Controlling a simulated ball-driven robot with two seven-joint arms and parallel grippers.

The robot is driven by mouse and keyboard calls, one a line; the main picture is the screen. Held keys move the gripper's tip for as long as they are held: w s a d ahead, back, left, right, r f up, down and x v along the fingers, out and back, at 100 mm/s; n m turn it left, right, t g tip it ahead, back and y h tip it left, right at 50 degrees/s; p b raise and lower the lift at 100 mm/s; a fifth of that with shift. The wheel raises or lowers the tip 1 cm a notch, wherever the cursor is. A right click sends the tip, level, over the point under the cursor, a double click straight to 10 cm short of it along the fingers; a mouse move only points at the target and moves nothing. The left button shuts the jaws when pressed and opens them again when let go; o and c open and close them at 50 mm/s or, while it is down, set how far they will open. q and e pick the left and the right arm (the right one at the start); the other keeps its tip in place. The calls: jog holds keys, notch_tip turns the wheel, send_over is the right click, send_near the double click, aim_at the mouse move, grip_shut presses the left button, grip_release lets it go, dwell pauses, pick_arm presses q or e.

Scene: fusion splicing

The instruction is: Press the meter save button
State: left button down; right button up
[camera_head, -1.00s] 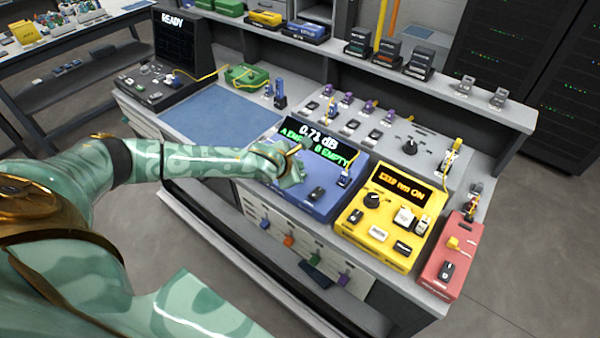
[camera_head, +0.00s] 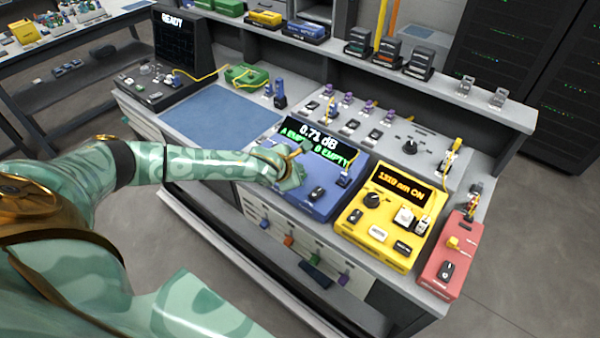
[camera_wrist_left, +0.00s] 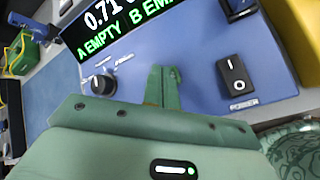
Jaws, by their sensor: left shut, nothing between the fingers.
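The blue meter (camera_head: 318,200) stands on the bench, its screen (camera_head: 318,143) reading 0.71 dB, with A EMPTY and B EMPTY below. My left gripper (camera_head: 296,154) is over the left part of the meter. In the left wrist view its fingers (camera_wrist_left: 164,76) are shut and empty, just below the screen, between a black knob (camera_wrist_left: 102,84) and a black power switch (camera_wrist_left: 236,75). I cannot tell whether the fingertips touch the panel. No save button shows; my gripper hides part of the panel. My right gripper is not in view.
A yellow unit (camera_head: 378,232) reading 1310 nm ON and a red unit (camera_head: 449,262) stand to the meter's right. Left of it lies a blue mat (camera_head: 215,112) with clear room. A grey panel (camera_head: 395,128) with several connectors is behind it.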

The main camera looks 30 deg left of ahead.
pick_arm(q)
jog(key=shift+f, duration=0.3)
dwell(0.4)
jog(key=shift+r, duration=0.1)
jog(key=shift+r+p, duration=0.8)
jog(key=shift+p, duration=0.25)
notch_tip(320, 180, up, 5)
jog(key=p, duration=0.5)
jog(key=shift+r+p, duration=0.1)
jog(key=shift+p, duration=0.25)
